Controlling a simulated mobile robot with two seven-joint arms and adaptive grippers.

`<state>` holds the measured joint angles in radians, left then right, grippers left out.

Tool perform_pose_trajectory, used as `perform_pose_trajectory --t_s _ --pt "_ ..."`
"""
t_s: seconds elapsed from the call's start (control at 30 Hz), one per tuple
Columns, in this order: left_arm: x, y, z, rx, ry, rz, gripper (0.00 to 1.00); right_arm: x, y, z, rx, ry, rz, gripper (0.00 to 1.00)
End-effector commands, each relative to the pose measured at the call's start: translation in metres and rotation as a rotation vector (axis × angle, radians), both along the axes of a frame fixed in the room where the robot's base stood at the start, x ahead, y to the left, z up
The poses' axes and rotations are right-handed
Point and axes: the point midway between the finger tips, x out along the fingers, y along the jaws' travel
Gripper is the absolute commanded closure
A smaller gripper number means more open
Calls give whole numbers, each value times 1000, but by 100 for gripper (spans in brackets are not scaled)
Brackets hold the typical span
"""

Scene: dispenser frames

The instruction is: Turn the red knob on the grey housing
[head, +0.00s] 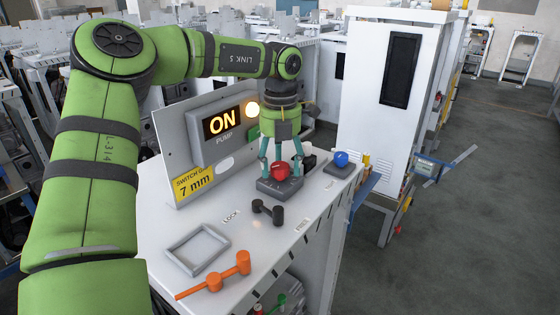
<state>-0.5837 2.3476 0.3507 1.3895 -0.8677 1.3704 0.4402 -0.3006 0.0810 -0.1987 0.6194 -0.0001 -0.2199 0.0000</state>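The red knob (280,172) sits on a low dark grey housing (280,188) on the white bench top. My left gripper (281,169) points down over it, its teal fingers spread on either side of the knob. The fingers look open, with a small gap on the right side; contact on the left is too small to tell. Behind it, a grey panel display (222,123) reads "ON" over "PUMP", beside a lit lamp (252,109). My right gripper is not in view.
A blue knob (341,158) on its own base stands right of the red one. A black dumbbell-shaped piece (267,211), an empty grey frame (198,249) and an orange handle-like piece (217,275) lie nearer. A white cabinet (387,100) rises behind. Open floor lies right.

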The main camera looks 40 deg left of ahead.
Motion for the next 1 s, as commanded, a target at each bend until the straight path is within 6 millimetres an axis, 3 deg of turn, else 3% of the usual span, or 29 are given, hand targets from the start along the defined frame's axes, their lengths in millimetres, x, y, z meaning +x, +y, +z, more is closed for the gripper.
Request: perform_pose_trajectory --t_s 0.33,0.7,1.0 --pt "1 0 11 3 -5 0 36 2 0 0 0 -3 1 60" --pt "2 1 85 3 -5 3 36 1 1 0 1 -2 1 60" --pt "2 1 118 1 -2 1 36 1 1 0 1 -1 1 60"
